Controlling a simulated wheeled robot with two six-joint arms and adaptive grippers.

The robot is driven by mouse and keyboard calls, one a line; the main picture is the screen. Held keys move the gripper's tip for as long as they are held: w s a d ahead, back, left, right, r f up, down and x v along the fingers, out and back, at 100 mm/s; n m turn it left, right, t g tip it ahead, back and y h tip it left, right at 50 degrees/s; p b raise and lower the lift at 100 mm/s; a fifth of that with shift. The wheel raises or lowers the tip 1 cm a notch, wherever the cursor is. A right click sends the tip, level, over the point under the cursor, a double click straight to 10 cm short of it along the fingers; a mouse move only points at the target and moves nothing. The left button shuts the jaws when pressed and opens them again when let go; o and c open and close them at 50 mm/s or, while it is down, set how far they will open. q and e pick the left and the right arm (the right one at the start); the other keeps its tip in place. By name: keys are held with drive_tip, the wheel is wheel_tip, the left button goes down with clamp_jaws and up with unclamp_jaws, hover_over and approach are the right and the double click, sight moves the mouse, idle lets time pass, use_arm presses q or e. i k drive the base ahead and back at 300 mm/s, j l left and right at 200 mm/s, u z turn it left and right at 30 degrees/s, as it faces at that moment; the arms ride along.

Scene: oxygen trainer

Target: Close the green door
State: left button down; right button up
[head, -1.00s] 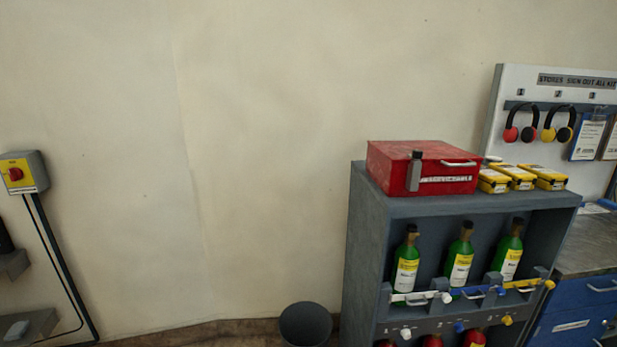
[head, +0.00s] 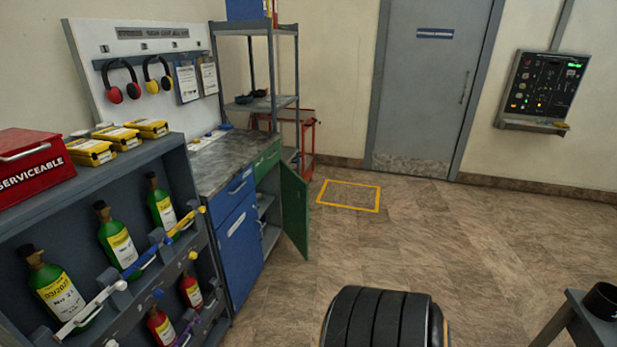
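The green door (head: 294,209) hangs on the workbench cabinet, below a green drawer front. It stands wide open, swung out into the room, and shelves show inside the cabinet (head: 268,215) to its left. The blue door (head: 239,249) beside it looks shut. Neither of my grippers is in the head view, so I cannot see whether they are open or shut.
A grey rack (head: 130,283) with green bottles stands at the left. A black ribbed round object (head: 385,320) is at the bottom middle. A grey stand (head: 590,315) is at the lower right. The floor right of the green door is clear.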

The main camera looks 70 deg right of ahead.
sight(295, 210)
drive_tip(key=l+z, duration=0.15)
drive_tip(key=l, duration=0.65)
drive_tip(key=k+l+z, duration=0.1)
drive_tip(key=l, duration=0.75)
drive_tip(key=l+z, duration=0.15)
drive_tip(key=l, duration=0.65)
drive_tip(key=l+z, duration=0.1)
drive_tip(key=l, duration=0.7)
drive_tip(key=i+l+z, duration=0.15)
drive_tip(key=l, duration=0.7)
drive_tip(key=i+l+z, duration=0.1)
drive_tip(key=l, duration=0.7)
